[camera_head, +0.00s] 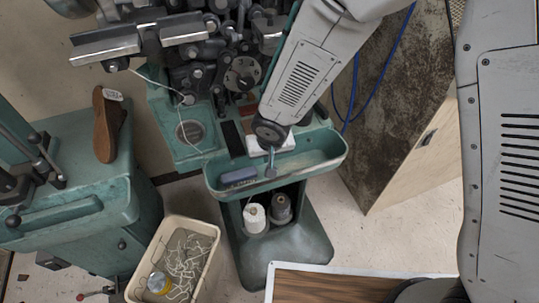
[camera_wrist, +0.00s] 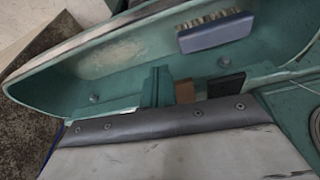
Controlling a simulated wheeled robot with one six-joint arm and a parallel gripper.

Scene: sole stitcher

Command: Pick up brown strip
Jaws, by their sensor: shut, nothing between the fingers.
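The brown strip (camera_head: 249,126) lies on the green machine top, just right of a black strip (camera_head: 232,138). It is partly hidden by my arm. In the wrist view only a short brown end (camera_wrist: 185,91) shows, beside the black strip (camera_wrist: 225,85), and the grey part across the bottom covers the rest. My gripper (camera_head: 271,166) points down over the green tray (camera_head: 325,158), in front of the strip and apart from it. It is shut and empty.
A blue brush (camera_head: 238,176) lies in the tray, left of my gripper. Machine heads (camera_head: 190,60) crowd the space behind the strip. Thread spools (camera_head: 255,217) stand below the tray. A brown sole (camera_head: 108,125) rests on the left green cabinet. A bin (camera_head: 205,228) stands on the floor.

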